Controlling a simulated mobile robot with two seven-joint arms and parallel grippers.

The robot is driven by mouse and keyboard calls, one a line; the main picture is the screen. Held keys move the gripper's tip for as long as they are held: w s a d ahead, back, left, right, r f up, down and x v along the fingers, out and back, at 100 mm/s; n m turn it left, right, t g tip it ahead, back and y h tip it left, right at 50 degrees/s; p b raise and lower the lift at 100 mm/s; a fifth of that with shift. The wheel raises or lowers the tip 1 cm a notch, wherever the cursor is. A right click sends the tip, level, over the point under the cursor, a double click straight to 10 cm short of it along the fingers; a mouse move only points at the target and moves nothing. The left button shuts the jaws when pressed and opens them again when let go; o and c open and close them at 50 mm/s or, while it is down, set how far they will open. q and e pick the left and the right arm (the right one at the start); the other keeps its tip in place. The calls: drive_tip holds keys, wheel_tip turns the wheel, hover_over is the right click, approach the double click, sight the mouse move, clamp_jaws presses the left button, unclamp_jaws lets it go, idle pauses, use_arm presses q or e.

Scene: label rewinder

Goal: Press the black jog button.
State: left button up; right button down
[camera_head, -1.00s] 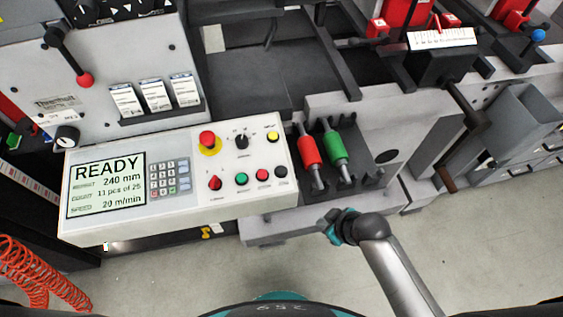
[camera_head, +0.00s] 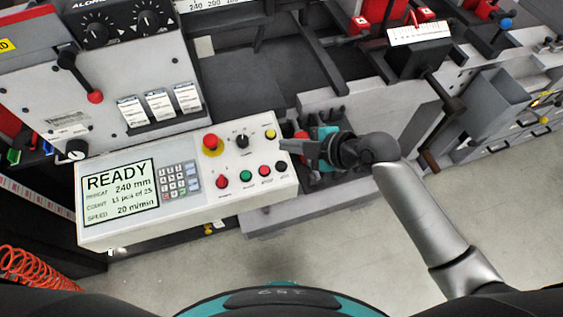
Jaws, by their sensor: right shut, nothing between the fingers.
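The black jog button (camera_head: 282,167) is the rightmost in the lower row of the light grey control panel (camera_head: 245,207). It is in plain view. My right gripper (camera_head: 285,145) is shut and empty. Its fingertips point left at the panel's right edge, a little above the black button in the picture and below the yellow button (camera_head: 270,133). I cannot tell how high the tips are above the panel. My left gripper is out of view.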

drive_tip(key=shift+f, duration=0.15)
drive_tip(key=b, duration=0.8)
approach(278, 162)
drive_tip(key=w+a, duration=0.1)
drive_tip(key=w+a+f, duration=0.1)
drive_tip(key=a, duration=0.1)
drive_tip(key=a+f, duration=0.1)
drive_tip(key=shift+w+a+f, duration=0.1)
drive_tip(key=shift+w+a, duration=0.05)
drive_tip(key=shift+w, duration=0.25)
drive_tip(key=shift+f, duration=0.1)
idle(1.1)
drive_tip(key=shift+f+b, duration=0.3)
drive_tip(key=shift+b, duration=0.15)
drive_tip(key=shift+w+f+b, duration=0.1)
drive_tip(key=shift+f+b, duration=0.4)
idle(0.5)
idle(0.3)
drive_tip(key=shift+r+p, duration=0.85)
drive_tip(key=shift+r, duration=0.05)
drive_tip(key=shift+r, duration=0.15)
